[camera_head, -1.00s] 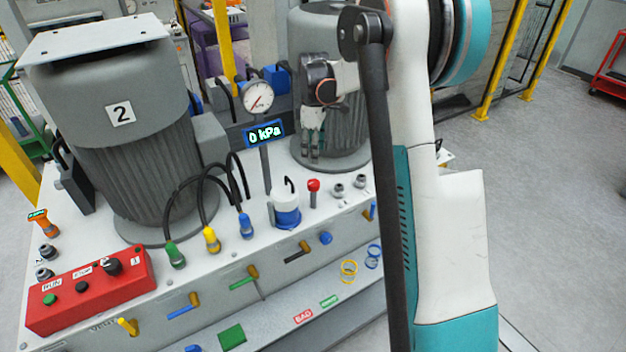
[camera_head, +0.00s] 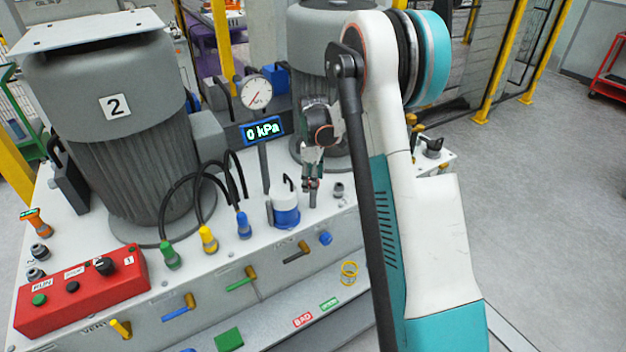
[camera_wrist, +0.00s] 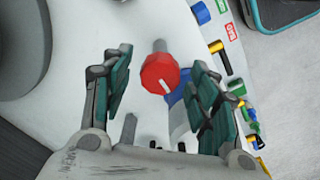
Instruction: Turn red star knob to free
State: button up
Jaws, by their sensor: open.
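The red knob (camera_wrist: 160,74) has a white mark on its face and stands on a grey stem on the white bench top. In the wrist view it lies between the two green-padded fingers of my gripper (camera_wrist: 160,92), which is open, with clear space on both sides. In the head view my gripper (camera_head: 312,188) points down at the knob's place, beside the blue and white cup. The fingers hide most of the knob there.
The blue and white cup (camera_head: 286,208) stands close on the left. A small grey fitting (camera_head: 339,190) is close on the right. A gauge (camera_head: 256,92) and a 0 kPa display (camera_head: 263,129) rise behind. Coloured levers line the front face.

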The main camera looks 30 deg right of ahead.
jog(key=c, duration=1.1)
jog(key=shift+m, duration=0.3)
jog(key=m, duration=0.3)
jog(key=shift+m, duration=0.4)
jog(key=m, duration=0.9)
jog(key=shift+m, duration=2.2)
jog(key=shift+o, duration=0.2)
